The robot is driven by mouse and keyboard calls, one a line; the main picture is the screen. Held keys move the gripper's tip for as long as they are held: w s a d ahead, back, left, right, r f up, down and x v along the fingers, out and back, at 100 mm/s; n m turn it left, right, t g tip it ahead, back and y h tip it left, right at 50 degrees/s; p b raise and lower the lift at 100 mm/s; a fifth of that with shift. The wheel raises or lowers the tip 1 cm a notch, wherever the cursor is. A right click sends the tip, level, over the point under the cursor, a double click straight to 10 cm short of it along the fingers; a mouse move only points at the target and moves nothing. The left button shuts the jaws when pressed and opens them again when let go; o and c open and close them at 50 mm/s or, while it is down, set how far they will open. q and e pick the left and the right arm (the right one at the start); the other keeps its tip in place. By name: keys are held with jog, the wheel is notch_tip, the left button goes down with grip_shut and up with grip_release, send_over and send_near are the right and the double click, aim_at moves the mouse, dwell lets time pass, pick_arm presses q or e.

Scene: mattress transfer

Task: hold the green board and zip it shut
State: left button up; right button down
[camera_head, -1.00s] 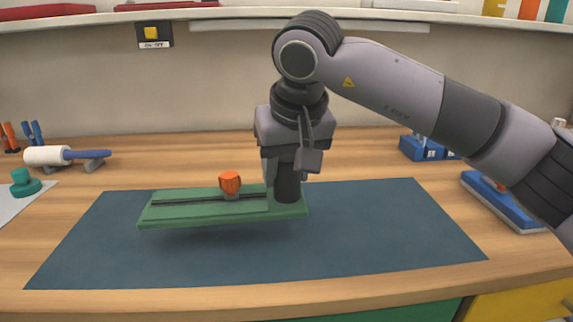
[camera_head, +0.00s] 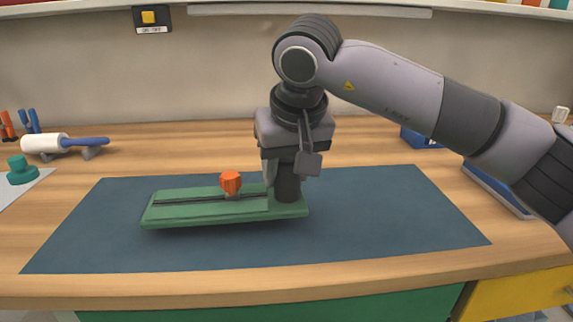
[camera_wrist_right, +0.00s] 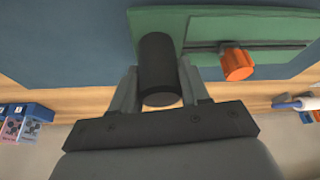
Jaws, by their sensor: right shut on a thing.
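The green board (camera_head: 170,214) is a flat slab over the blue mat, with a shadow beneath it. A dark track (camera_head: 180,200) runs along its top, and an orange knob (camera_head: 231,183) stands on the track near the board's middle. My right gripper (camera_head: 287,185) is shut on the dark upright post (camera_wrist_right: 158,60) at the board's right end. The wrist view shows one finger on each side of the post, and the orange knob (camera_wrist_right: 237,65) to its right. Whether the board touches the mat is hard to tell. My left gripper is not in view.
The blue mat (camera_head: 380,225) is otherwise bare. A white roller with a blue handle (camera_head: 60,143) and a teal knob (camera_head: 21,170) lie at the left. Blue items (camera_head: 490,185) stand at the right, partly behind my arm. A wall switch (camera_head: 150,18) is at the back.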

jog(key=shift+f, duration=0.5)
jog(key=shift+f+b, duration=0.35)
jog(key=shift+b, duration=0.15)
jog(key=shift+f, duration=0.4)
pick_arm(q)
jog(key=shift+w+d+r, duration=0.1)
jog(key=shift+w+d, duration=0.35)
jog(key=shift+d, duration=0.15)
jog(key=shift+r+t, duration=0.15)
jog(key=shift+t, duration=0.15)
